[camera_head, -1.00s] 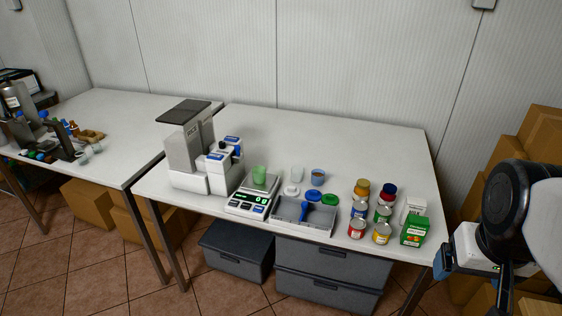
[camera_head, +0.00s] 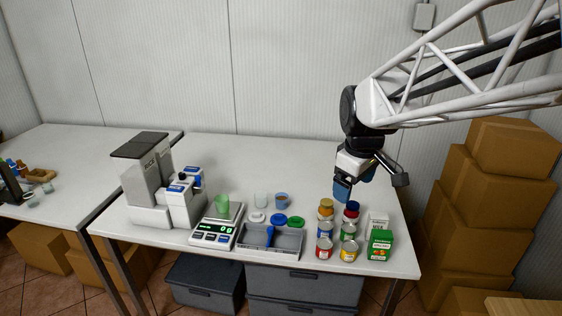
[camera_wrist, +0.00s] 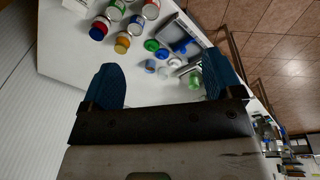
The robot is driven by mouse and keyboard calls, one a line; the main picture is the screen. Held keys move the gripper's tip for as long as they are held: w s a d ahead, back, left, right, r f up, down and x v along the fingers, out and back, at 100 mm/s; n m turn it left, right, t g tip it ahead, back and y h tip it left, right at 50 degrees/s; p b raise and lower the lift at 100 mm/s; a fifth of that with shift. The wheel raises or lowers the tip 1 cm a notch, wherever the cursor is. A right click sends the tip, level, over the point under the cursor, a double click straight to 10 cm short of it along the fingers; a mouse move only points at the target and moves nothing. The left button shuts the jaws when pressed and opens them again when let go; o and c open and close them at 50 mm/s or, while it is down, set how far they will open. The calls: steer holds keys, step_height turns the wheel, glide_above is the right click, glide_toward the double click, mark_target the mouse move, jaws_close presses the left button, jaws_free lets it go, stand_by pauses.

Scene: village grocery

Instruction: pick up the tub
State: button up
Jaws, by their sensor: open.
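Three small tubs stand on the table. A green tub (camera_head: 222,204) is on the scale, and a whitish clear tub (camera_head: 261,200) and a blue tub (camera_head: 281,200) with brownish contents stand to its right. The wrist view also shows the green tub (camera_wrist: 195,82) and the blue tub (camera_wrist: 150,65) beyond my fingers. My gripper (camera_head: 353,186) hangs above the table's right part, near the jars, to the right of the tubs and apart from them. Its two blue fingers (camera_wrist: 161,62) are spread and nothing is between them.
A white lid (camera_head: 257,217), blue lid (camera_head: 278,220) and green lid (camera_head: 295,222) lie before the tubs. A grey tray (camera_head: 287,242) holds a blue scoop. Several cans and jars (camera_head: 325,230) and a green box (camera_head: 380,245) stand to the right. The table's back is clear.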

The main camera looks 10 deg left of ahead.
steer(key=w+a+f+n, duration=0.3)
steer(key=w+a+n, duration=0.2)
steer(key=w+a, duration=0.4)
steer(key=n+g, duration=0.2)
steer(key=n, duration=1.1)
glide_above(222, 204)
steer(key=w+a, duration=0.1)
steer(key=w, duration=0.1)
step_height(222, 204, down, 19)
steer(key=shift+w, duration=0.2)
steer(key=shift+f, duration=0.15)
steer(key=shift+f, duration=1.25)
steer(key=shift+f, duration=2.6)
